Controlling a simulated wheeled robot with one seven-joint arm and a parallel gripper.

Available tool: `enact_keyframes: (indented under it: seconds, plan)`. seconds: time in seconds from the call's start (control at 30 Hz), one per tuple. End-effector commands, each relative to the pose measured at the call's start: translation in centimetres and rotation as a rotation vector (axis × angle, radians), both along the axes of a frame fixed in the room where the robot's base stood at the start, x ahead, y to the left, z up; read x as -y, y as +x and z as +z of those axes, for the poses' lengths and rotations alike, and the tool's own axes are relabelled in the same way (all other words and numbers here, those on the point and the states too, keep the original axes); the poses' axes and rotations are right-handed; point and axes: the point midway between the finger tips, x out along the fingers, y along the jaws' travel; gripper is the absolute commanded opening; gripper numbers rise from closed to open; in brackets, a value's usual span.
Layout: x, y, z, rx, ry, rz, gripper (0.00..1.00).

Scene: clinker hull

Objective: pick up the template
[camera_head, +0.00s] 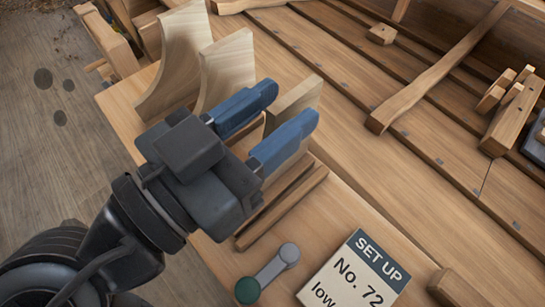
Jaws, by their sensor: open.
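Three pale wooden boards that look like templates stand on edge in a row on the wooden bench top (225,255). The farthest template (178,50) and the middle template (228,68) are tall with curved edges. The nearest template (297,93) is mostly hidden by my gripper, with its upper part showing between the fingers. My gripper (289,105) is open, with one blue finger on each side of this nearest board. I cannot tell whether either finger touches it.
Parallel wooden strips (283,207) lie nearer than the boards. A grey bar with a green round end (267,274) and a "SET UP No. 72" card (355,272) lie at the front. The planked hull (400,165) with wooden pieces rises behind and right.

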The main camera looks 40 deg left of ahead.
Motion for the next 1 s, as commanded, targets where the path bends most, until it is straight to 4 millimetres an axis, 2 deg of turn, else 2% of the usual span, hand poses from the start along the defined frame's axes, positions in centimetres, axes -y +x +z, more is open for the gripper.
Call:
enact_keyframes:
  seconds: [0.2, 0.63, 1.0]
  plan:
    - [0.0, 0.04, -0.06, 0.0, 0.0, 0.0, 0.41]
    - [0.0, 0.02, -0.05, 0.0, -0.001, 0.0, 0.0]
    - [0.0, 0.01, -0.04, 0.0, -0.001, 0.0, 0.0]
